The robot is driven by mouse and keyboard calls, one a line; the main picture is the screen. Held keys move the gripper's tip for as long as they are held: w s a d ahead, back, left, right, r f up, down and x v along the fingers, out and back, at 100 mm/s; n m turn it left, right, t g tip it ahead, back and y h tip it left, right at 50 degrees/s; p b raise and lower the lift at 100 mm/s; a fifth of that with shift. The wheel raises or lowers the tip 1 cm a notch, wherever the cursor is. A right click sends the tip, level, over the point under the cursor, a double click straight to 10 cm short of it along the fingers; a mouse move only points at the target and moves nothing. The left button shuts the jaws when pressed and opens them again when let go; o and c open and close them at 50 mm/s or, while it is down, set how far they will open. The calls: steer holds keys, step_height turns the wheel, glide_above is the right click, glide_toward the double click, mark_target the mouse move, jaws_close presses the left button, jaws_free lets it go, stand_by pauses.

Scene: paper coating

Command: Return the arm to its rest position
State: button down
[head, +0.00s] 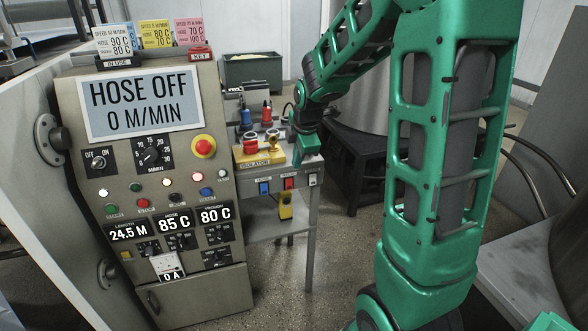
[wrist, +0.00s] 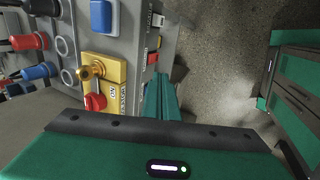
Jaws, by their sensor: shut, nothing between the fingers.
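My green arm (head: 440,150) reaches up from the lower right and bends over to the side table. My gripper (head: 299,158) is at the table's right part, beside the yellow isolator block (head: 257,158). In the wrist view my gripper (wrist: 165,97) is shut and empty, its green fingers together. There the isolator block (wrist: 103,75) lies just left of the fingers, with a brass-coloured part and a red knob on it. I cannot tell whether the fingertips touch the table.
The control cabinet (head: 100,220) stands at left; its display reads HOSE OFF, 0 M/MIN. The side table (head: 306,205) carries red and blue connectors and front switches. A dark stand (head: 360,165) with a large metal drum is behind my arm. Floor (head: 300,300) ahead is clear.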

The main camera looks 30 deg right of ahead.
steer(key=shift+r, duration=0.15)
stand_by(0.4)
steer(key=s+r+m+g, duration=0.1)
steer(key=s+m+g, duration=0.1)
steer(key=s+m, duration=0.8)
steer(key=s+a+r+m+g+y, duration=0.1)
steer(key=s+m, duration=1)
steer(key=s, duration=1.2)
steer(key=shift+s+r+m+g, duration=0.35)
steer(key=shift+r+g, duration=0.2)
steer(key=shift+g, duration=0.25)
steer(key=shift+a, duration=0.1)
steer(key=shift+w+f, duration=0.25)
steer(key=shift+w, duration=0.35)
